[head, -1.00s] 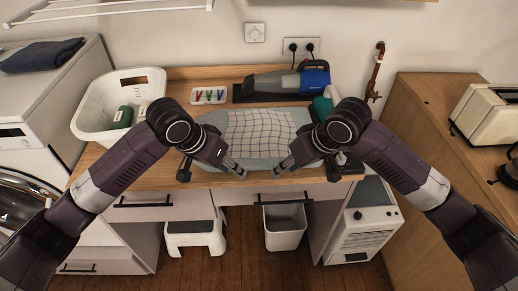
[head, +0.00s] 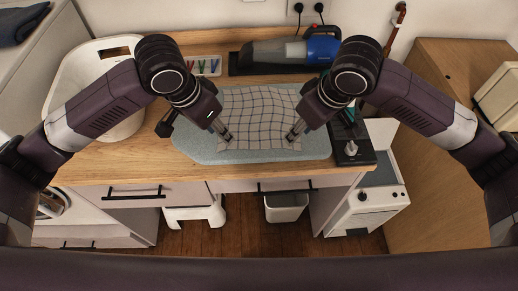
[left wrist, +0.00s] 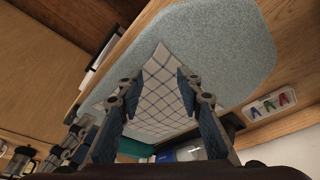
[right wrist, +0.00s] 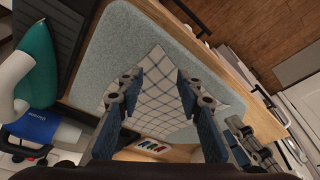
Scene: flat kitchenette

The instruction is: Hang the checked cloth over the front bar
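The checked cloth (head: 258,110), white with dark lines, lies slightly rumpled on the blue-grey mat (head: 200,150) on the worktop. My left gripper (head: 227,137) is at its front left corner and my right gripper (head: 293,136) at its front right corner. In the left wrist view the cloth (left wrist: 160,90) shows between and beyond the spread fingers. In the right wrist view the cloth (right wrist: 155,95) shows likewise between spread fingers. Both grippers are open; I cannot tell whether the fingertips touch the cloth. I see no rack with a front bar in the current views.
A white basket (head: 80,75) stands left, a tray of coloured pegs (head: 203,66) and a blue handheld vacuum (head: 290,50) behind. A green iron (right wrist: 35,70) stands right of the mat. Drawers with a black handle (head: 135,192) are below the worktop's front edge.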

